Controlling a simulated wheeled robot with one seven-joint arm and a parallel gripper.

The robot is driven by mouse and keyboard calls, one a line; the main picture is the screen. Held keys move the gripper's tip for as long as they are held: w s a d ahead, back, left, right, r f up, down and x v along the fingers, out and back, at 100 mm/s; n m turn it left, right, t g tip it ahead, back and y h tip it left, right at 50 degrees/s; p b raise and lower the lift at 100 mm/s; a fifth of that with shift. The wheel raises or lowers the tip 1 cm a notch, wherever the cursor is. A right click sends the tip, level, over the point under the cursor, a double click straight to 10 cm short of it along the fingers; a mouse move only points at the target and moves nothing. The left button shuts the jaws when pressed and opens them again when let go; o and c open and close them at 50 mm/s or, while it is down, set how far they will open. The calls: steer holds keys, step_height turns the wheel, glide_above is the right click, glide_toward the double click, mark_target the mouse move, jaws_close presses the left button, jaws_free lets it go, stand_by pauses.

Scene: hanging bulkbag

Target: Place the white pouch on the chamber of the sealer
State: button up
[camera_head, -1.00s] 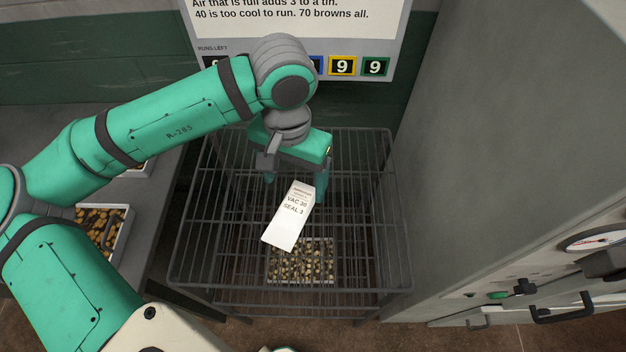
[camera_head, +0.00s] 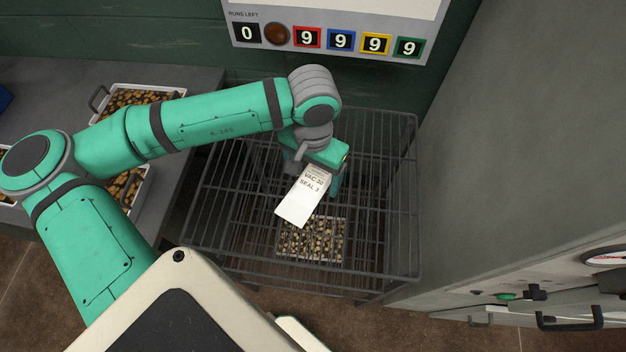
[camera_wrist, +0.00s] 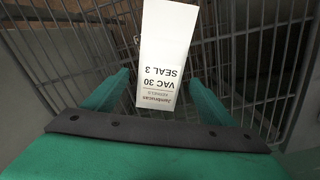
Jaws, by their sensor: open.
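The white pouch (camera_head: 301,200), printed "VAC 30 SEAL 3", is at the top of the wire rack, below my gripper (camera_head: 314,176). In the wrist view the pouch (camera_wrist: 166,50) shows between my two fingers (camera_wrist: 160,80), with a gap on each side. My gripper is open, and its fingers point down at the rack. I cannot tell whether the pouch rests on the rack wires or stands clear of them. I cannot make out a sealer or its chamber in these views.
The dark wire rack (camera_head: 395,200) has a tray of brown pieces (camera_head: 312,238) inside it. A large grey cabinet (camera_head: 510,130) with a gauge and handles stands close at right. A grey table (camera_head: 60,85) with trays is at left. A number board (camera_head: 330,38) hangs behind.

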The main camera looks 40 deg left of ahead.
steer(key=shift+f, duration=0.35)
steer(key=shift+c, duration=0.3)
steer(key=shift+w, duration=0.1)
steer(key=c, duration=1)
steer(key=shift+c, duration=1.2)
